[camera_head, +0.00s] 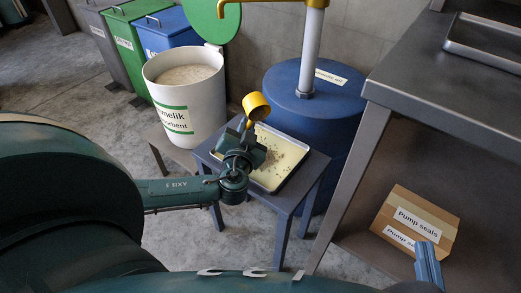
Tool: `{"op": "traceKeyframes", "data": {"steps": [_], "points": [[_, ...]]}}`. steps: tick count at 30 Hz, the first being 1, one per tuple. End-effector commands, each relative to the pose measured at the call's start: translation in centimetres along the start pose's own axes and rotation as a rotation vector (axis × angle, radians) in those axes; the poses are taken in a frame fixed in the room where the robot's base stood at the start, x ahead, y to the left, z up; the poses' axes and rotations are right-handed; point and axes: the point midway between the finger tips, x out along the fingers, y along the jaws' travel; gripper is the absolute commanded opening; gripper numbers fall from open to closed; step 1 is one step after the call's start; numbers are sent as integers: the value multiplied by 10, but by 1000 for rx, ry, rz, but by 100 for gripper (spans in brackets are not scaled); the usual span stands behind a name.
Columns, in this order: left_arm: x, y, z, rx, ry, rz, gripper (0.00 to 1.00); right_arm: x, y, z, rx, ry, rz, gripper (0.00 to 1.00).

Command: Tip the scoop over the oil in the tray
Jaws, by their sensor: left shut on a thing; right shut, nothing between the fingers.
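A yellow scoop (256,105) is tilted in the air above the tray, its round cup facing the camera's side. My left gripper (246,136) is shut on the scoop's handle, over the left part of the tray. The tray (302,164) lies on a small blue-grey stool and holds pale yellow oil (266,177) with dark specks scattered on it. The scoop's inside is only partly visible. My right gripper (428,262) shows at the lower right edge, shut and empty, in front of the cardboard box.
A white absorbent bucket (190,105) with a green-labelled side stands on a low stool left of the tray, full of grainy material. A blue drum (300,115) with a pump pipe stands right behind the tray. A grey workbench (450,85) and a pump seals box (415,222) are at right.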

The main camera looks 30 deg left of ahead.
Motion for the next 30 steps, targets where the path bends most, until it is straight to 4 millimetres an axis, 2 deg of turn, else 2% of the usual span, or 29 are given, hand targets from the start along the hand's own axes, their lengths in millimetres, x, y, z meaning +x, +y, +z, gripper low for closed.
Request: {"op": "traceKeyframes", "data": {"steps": [30], "points": [[1,-9,-13,55,83,-54,0,1,-3,1,33,16,-7,0]]}}
